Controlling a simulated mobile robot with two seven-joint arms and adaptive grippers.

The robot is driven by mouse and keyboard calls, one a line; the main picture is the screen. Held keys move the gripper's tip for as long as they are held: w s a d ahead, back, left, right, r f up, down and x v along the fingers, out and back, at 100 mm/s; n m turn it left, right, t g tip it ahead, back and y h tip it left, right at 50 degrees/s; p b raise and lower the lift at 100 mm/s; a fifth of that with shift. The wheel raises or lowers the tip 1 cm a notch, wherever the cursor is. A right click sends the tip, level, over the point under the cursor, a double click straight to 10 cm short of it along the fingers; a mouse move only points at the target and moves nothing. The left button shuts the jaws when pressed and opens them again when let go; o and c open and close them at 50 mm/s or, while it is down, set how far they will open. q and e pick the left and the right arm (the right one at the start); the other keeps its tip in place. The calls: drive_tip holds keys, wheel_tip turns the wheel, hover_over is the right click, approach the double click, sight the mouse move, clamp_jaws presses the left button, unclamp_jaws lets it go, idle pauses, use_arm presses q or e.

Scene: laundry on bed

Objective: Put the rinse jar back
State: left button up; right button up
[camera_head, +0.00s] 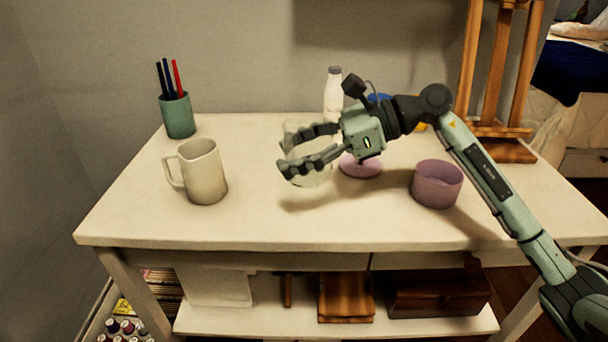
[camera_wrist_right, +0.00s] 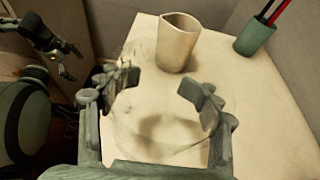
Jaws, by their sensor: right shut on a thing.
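The rinse jar (camera_head: 314,181) is a clear, see-through glass vessel. My right gripper (camera_head: 284,157) is shut on it, with one finger on each side, over the middle of the white table (camera_head: 260,225). In the right wrist view the jar (camera_wrist_right: 160,150) is a faint round outline between the fingers of the right gripper (camera_wrist_right: 160,88). I cannot tell whether its base touches the table. Dark jointed parts of my left gripper (camera_wrist_right: 66,60) seem to show at the left of the wrist view; their opening is unclear.
A beige mug (camera_head: 203,173) and a green pen cup (camera_head: 178,116) stand left of the jar. A pink disc (camera_head: 362,168) lies partly under my right gripper. A purple bowl (camera_head: 437,185) is right of it. A white bottle (camera_head: 332,92) and wooden easel (camera_head: 495,75) stand behind.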

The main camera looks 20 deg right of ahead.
drive_tip(key=w+d+f, duration=0.2)
drive_tip(key=d, duration=0.1)
drive_tip(key=shift+w+d+f, duration=0.15)
drive_tip(key=shift+w+f, duration=0.15)
wheel_tip(320, 180, down, 3)
drive_tip(key=shift+f, duration=0.4)
use_arm(q)
drive_tip(key=shift+x, duration=0.75)
drive_tip(key=shift+w, duration=0.1)
use_arm(e)
drive_tip(key=shift+f, duration=0.15)
